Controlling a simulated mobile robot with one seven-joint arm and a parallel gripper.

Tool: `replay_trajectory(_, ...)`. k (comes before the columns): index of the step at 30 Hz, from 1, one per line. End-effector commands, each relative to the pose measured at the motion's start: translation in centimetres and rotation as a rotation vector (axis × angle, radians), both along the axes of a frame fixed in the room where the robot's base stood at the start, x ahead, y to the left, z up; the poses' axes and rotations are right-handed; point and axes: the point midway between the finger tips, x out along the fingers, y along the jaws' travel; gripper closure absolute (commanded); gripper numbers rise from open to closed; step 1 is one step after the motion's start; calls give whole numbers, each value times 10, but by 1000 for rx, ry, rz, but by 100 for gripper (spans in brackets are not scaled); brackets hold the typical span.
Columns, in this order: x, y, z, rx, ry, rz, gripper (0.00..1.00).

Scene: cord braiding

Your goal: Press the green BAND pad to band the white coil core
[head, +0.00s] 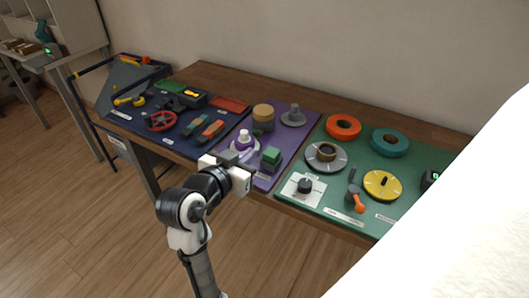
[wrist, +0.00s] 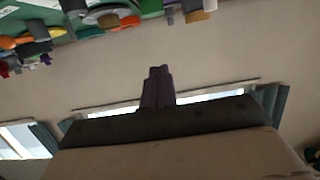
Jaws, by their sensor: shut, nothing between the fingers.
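A green block (head: 271,154) on a dark base, which looks like the BAND pad, stands at the front of the purple mat; its lettering is too small to read. Left of it, a white core (head: 244,134) with a purple coil around it stands upright on a pale round base. My gripper (head: 230,156) is in front of these, at the mat's near left edge, and appears apart from the pad. Its dark fingers are shut and empty in the wrist view (wrist: 158,75). The wrist view does not clearly show the pad or core.
A brown-topped cylinder (head: 263,113) and a grey knobbed disc (head: 294,117) stand behind on the purple mat. A navy mat (head: 130,128) with tools lies left. A green mat (head: 330,197) with rings and knobs lies right. The floor before the table is clear.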

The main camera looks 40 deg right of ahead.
Motion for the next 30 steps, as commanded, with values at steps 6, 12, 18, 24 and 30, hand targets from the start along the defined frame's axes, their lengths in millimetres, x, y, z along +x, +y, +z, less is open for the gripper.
replay_trajectory(6, 7, -19, -3, 0, 2, -4, 100)
replay_trajectory(12, 22, -56, -12, 1, 3, -4, 100)
replay_trajectory(18, 38, -94, -23, 2, 1, -2, 100)
replay_trajectory(24, 37, -89, -54, 1, 3, 3, 100)
replay_trajectory(30, 37, -89, -64, -1, 0, 2, 100)
